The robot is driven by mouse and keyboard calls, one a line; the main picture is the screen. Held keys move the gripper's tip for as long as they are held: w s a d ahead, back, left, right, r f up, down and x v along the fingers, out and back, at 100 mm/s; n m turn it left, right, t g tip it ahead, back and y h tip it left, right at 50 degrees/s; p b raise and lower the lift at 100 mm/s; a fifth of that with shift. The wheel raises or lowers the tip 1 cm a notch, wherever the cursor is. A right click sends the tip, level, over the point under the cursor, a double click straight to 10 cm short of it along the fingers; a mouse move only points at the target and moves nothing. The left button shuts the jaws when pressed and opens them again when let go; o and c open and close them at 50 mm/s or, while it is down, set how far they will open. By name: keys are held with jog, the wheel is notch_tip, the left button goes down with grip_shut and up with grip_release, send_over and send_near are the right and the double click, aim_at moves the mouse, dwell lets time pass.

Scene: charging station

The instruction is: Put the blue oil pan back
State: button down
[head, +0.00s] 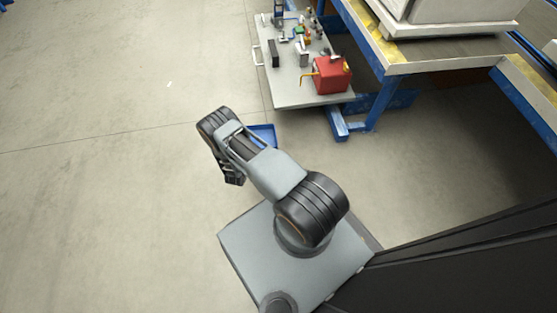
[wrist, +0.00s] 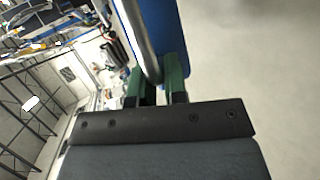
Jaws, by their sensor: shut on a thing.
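The blue oil pan (head: 264,133) shows only in part in the head view, behind my arm and above the floor. In the wrist view the pan (wrist: 176,40) stands on edge between my fingers, with a grey rounded strip along its left side. My gripper (wrist: 157,82), with green fingers, is shut on the pan at its edge. In the head view my arm hides the gripper and most of the pan.
A grey cart (head: 310,99) holds a red fuel can (head: 332,76) and several small items. A blue-framed workbench (head: 398,66) stands to its right. The floor (head: 110,190) on the left is clear.

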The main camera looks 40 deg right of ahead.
jog(key=s+d+f+b, duration=0.1)
jog(key=s+d+f, duration=0.1)
jog(key=d, duration=0.1)
jog(key=s+d+f+b, duration=0.1)
jog(key=d+f+b, duration=0.1)
jog(key=d+f, duration=0.1)
jog(key=s+d+f+b, duration=0.1)
jog(key=s+d+f, duration=0.1)
jog(key=d+f, duration=0.1)
jog(key=shift+s+d, duration=0.25)
jog(key=shift+s, duration=0.05)
jog(key=shift+s+d+f+b, duration=0.15)
jog(key=shift+d+f+b, duration=0.1)
jog(key=shift+f+b, duration=0.2)
notch_tip(320, 180, down, 3)
jog(key=shift+d+f+b, duration=0.1)
jog(key=shift+b, duration=0.75)
jog(key=c, duration=1.1)
grip_release()
jog(key=shift+s, duration=0.1)
jog(key=shift+c, duration=0.2)
